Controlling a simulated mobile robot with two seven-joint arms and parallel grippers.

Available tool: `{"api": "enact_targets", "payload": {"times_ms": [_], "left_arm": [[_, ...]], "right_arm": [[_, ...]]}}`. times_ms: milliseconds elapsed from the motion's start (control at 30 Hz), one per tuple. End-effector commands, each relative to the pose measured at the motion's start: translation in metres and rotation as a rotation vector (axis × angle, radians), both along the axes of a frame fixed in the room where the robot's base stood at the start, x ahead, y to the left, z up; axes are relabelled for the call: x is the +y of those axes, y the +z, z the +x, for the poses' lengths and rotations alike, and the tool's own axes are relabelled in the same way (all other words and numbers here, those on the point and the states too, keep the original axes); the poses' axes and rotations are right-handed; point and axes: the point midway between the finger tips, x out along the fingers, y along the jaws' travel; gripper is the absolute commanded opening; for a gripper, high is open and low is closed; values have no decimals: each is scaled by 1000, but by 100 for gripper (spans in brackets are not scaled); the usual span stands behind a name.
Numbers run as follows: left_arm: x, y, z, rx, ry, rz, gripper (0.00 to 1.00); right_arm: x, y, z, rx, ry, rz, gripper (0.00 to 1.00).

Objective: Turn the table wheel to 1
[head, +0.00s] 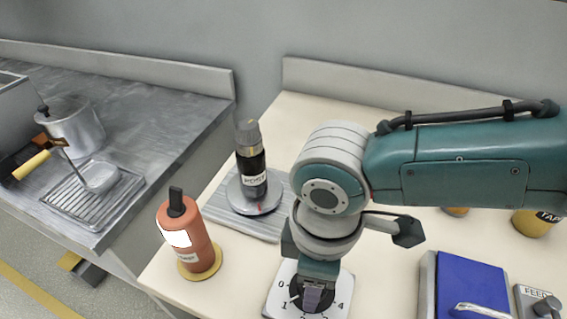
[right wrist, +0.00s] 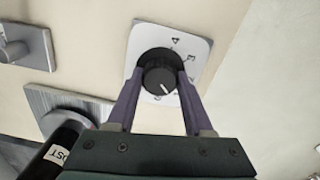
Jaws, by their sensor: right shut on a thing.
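The plate also shows in the right wrist view (right wrist: 199,50). My right gripper (right wrist: 158,82) is shut on the wheel, one finger on each side. In the head view the gripper (head: 312,292) comes down from above and covers much of the wheel. In the right wrist view the pointer line points down and slightly right; I cannot read which number it faces. My left gripper is not in view.
A dark bottle (head: 251,170) stands on a grey round plate left of my arm. An orange bottle (head: 186,236) stands at the table's left edge. A blue-topped box (head: 468,285) and a FEED lever (head: 540,303) are right of the dial. A pot (head: 72,128) stands on the left counter.

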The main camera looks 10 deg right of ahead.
Motion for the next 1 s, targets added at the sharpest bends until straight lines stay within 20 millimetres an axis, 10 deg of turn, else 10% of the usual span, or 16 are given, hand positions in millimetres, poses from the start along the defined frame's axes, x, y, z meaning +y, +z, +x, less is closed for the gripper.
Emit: {"api": "enact_targets", "payload": {"times_ms": [667, 700, 1000], "left_arm": [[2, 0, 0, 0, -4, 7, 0], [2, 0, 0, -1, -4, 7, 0], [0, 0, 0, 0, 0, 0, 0]], "right_arm": [[0, 0, 0, 0, 70, 0, 0], [0, 0, 0, 0, 70, 0, 55], [0, 0, 0, 0, 69, 0, 82]]}}
